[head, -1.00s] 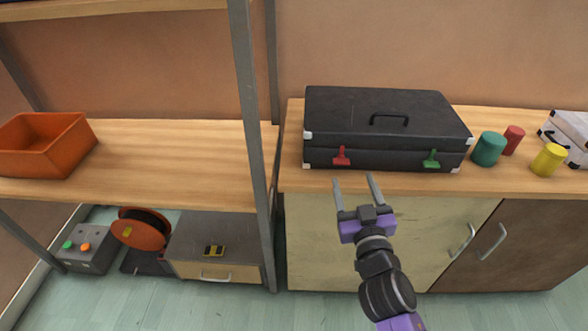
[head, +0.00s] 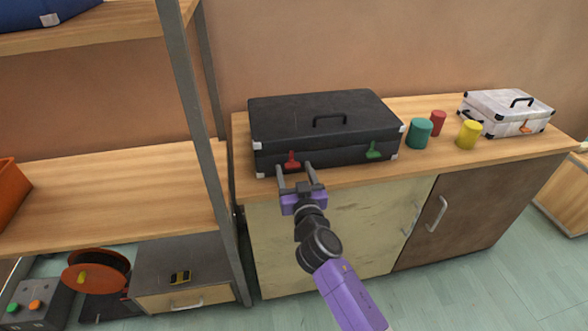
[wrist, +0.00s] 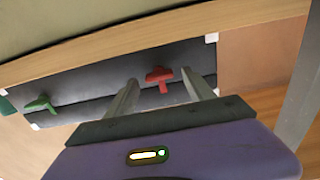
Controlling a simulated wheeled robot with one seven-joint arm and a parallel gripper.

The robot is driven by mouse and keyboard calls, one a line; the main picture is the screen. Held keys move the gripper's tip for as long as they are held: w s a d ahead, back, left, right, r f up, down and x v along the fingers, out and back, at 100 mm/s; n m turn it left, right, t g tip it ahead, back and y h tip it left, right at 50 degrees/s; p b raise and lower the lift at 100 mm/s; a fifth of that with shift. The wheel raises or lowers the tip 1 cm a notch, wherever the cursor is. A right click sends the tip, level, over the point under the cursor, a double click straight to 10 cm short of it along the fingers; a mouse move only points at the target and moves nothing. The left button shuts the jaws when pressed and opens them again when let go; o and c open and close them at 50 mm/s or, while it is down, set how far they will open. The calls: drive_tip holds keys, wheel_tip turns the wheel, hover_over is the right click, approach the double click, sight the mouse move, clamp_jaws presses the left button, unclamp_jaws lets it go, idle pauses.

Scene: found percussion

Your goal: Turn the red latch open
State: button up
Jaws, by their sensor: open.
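A black suitcase (head: 325,125) lies closed on the wooden cabinet top. Its red latch (head: 292,160) is on the front face toward the left. Its green latch (head: 374,150) is on the same face toward the right. My gripper (head: 295,169) is open in front of the red latch. In the wrist view, the red latch (wrist: 160,78) shows between and beyond the two fingertips of my gripper (wrist: 161,85). It looks T-shaped, with its stem hanging down. I cannot tell whether the fingers touch it. The green latch (wrist: 40,104) is off to the left there.
A green cylinder (head: 418,133), a red cylinder (head: 438,122) and a yellow cylinder (head: 469,134) stand right of the suitcase. A white case (head: 507,112) is farther right. A metal shelf post (head: 190,110) rises at the left.

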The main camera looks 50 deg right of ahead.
drive_tip(key=shift+w+d, duration=0.15)
clamp_jaws()
